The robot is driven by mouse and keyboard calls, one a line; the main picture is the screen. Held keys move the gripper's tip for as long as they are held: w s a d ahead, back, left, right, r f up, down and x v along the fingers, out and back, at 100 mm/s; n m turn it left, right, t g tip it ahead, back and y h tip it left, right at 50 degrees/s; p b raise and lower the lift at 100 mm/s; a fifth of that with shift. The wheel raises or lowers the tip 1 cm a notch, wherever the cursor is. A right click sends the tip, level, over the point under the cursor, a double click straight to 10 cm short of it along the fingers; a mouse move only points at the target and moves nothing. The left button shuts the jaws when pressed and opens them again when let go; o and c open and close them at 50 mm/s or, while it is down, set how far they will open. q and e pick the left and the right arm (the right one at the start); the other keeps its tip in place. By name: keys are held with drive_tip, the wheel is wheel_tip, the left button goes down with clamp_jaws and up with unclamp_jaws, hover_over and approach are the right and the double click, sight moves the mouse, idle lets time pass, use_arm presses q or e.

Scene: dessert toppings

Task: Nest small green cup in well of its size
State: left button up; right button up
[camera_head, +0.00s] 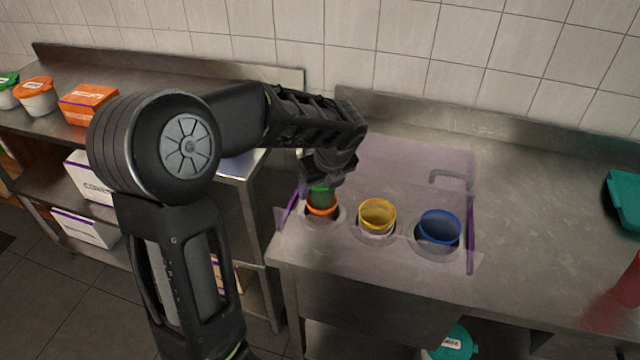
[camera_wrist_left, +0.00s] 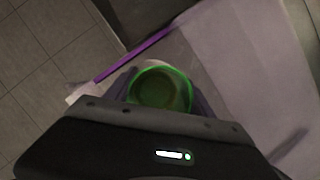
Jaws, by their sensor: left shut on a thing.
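The small green cup (camera_head: 322,193) is in my left gripper (camera_head: 325,180), which reaches down at the left end of the clear holder (camera_head: 395,250). Its round open rim, the green cup (camera_wrist_left: 162,88), shows between the fingers of my left gripper (camera_wrist_left: 163,95) in the left wrist view. An orange cup (camera_head: 322,211) sits in the left well, directly below the green cup. I cannot tell whether the green cup is inside the orange rim or just above it. A yellow cup (camera_head: 377,216) sits in the middle well and a blue cup (camera_head: 438,229) in the right well. My right gripper is not in view.
The steel counter (camera_head: 545,230) is clear right of the holder. A teal container (camera_head: 625,195) and a red object (camera_head: 630,282) stand at its right edge. Orange-lidded tub (camera_head: 37,97) and orange box (camera_head: 88,103) sit on the left counter. A tiled wall is behind.

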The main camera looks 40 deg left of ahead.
use_arm(q)
drive_tip(key=shift+f+b, duration=0.8)
drive_tip(key=shift+f, duration=0.8)
drive_tip(key=o, duration=1.4)
wheel_tip(320, 180, up, 9)
drive_tip(key=p, duration=0.8)
